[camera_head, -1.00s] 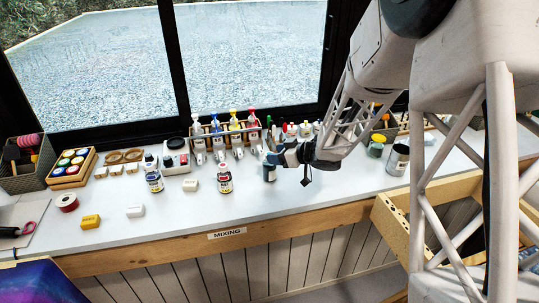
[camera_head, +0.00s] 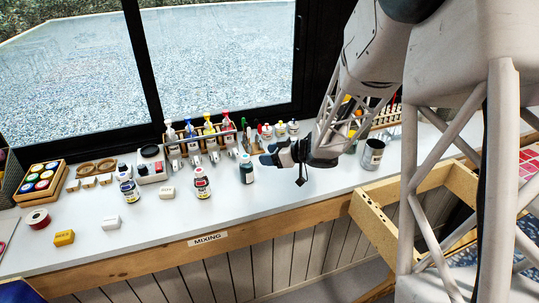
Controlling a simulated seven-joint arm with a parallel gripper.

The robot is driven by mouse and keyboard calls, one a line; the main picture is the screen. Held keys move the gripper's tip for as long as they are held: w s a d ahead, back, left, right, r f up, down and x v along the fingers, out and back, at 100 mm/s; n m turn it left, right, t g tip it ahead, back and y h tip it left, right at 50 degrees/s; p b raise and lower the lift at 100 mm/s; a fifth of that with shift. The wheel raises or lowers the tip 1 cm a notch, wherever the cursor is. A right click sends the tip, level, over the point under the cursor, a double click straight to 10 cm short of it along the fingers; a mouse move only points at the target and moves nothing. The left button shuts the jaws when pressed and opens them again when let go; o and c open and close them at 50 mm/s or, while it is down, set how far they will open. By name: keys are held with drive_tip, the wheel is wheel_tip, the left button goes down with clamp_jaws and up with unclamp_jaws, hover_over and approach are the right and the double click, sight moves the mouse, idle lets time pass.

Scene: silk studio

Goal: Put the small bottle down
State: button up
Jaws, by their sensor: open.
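A small dark bottle (camera_head: 247,173) with a teal cap and pale label stands upright on the white counter (camera_head: 140,228). My gripper (camera_head: 266,158) is just to the right of the bottle, with its fingers pointing left towards it. It is open, and the bottle's cap and most of its body show clear of the fingers. The gap between fingers and bottle is too small to measure from this view.
A red-labelled bottle (camera_head: 201,184) and a white block (camera_head: 166,192) stand to the left. A rack of pump bottles (camera_head: 207,142) stands behind. A metal can (camera_head: 373,156) is to the right. The counter front is mostly clear.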

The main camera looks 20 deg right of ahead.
idle(0.3)
drive_tip(key=s+d+r+m+h, duration=0.1)
drive_tip(key=s+r+m+h, duration=0.7)
drive_tip(key=r+h, duration=0.4)
drive_tip(key=s+a+r+g+y, duration=0.1)
drive_tip(key=s+a+g, duration=0.2)
drive_tip(key=s, duration=1)
drive_tip(key=s+a+r+m+g+y, duration=0.1)
drive_tip(key=s+a+g, duration=0.3)
drive_tip(key=s, duration=0.9)
drive_tip(key=shift+s+a, duration=0.4)
drive_tip(key=shift+a, duration=0.7)
drive_tip(key=shift+o, duration=0.4)
